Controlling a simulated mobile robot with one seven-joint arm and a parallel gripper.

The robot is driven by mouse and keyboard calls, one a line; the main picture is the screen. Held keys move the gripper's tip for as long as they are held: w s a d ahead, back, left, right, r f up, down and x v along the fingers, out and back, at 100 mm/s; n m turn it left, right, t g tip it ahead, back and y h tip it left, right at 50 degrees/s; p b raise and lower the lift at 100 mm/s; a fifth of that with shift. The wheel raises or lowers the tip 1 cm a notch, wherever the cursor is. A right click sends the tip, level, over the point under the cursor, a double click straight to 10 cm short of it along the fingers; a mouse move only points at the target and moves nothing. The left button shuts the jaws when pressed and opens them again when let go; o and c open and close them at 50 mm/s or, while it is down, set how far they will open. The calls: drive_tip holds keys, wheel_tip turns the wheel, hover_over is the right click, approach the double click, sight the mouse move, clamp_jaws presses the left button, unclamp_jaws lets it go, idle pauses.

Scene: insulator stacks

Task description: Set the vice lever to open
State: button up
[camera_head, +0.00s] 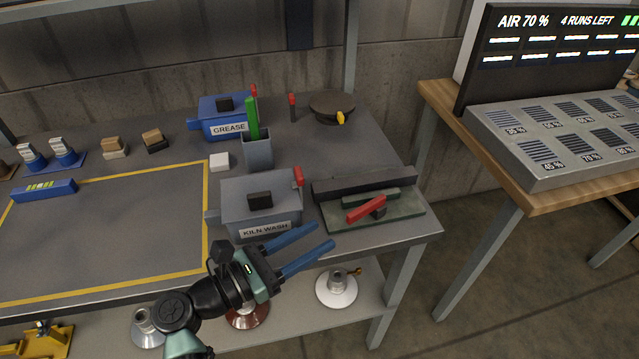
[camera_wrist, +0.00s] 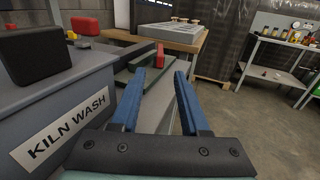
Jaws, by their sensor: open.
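The vice (camera_head: 400,213) is a green plate with a dark grey bar behind it, at the right front corner of the bench. Its red lever (camera_head: 366,208) lies slanted over the green plate, beside a dark pivot. In the wrist view the green vice (camera_wrist: 135,73) and the red lever (camera_wrist: 158,56) show beyond my fingers, partly hidden by the left one. My gripper (camera_head: 325,236) has two blue fingers spread apart with nothing between them. It is at the bench's front edge, left of and nearer than the vice, apart from the lever.
The grey KILN WASH box (camera_head: 262,205) stands close left of my gripper, with a red handle on its right. A grey cup (camera_head: 257,152) with a green stick and a blue GREASE box (camera_head: 222,116) stand behind. A wooden table (camera_head: 540,195) is to the right, across a gap.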

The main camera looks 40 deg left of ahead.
sight(364, 214)
drive_tip(key=shift+w+d, duration=0.1)
drive_tip(key=shift+w, duration=0.1)
drive_tip(key=c, duration=0.4)
drive_tip(key=w+d+r+n+y, duration=0.1)
drive_tip(key=n, duration=0.1)
drive_tip(key=w+d+r+n+t+y, duration=0.1)
drive_tip(key=w+n, duration=0.1)
drive_tip(key=w+d+r+n+t+y, duration=0.1)
drive_tip(key=d+n, duration=0.1)
drive_tip(key=shift+w+b, duration=0.25)
drive_tip(key=shift+b, duration=0.05)
clamp_jaws()
drive_tip(key=s+d+f+n+g+y+b, duration=0.15)
drive_tip(key=s+d+n+y, duration=0.3)
drive_tip(key=n, duration=0.65)
drive_tip(key=s+d+f+n+g+y, duration=0.2)
drive_tip(key=s+d+n+y, duration=0.3)
drive_tip(key=n, duration=0.5)
drive_tip(key=shift+y, duration=0.55)
drive_tip(key=p+x, duration=0.1)
drive_tip(key=x, duration=0.3)
drive_tip(key=p+x, duration=0.1)
drive_tip(key=x, duration=0.3)
drive_tip(key=a+p+x, duration=0.1)
drive_tip(key=x, duration=0.4)
drive_tip(key=shift+s+r, duration=0.25)
drive_tip(key=shift+r, duration=0.15)
drive_tip(key=shift+w+a+f, duration=0.1)
drive_tip(key=shift+w+a, duration=0.05)
drive_tip(key=shift+a, duration=0.3)
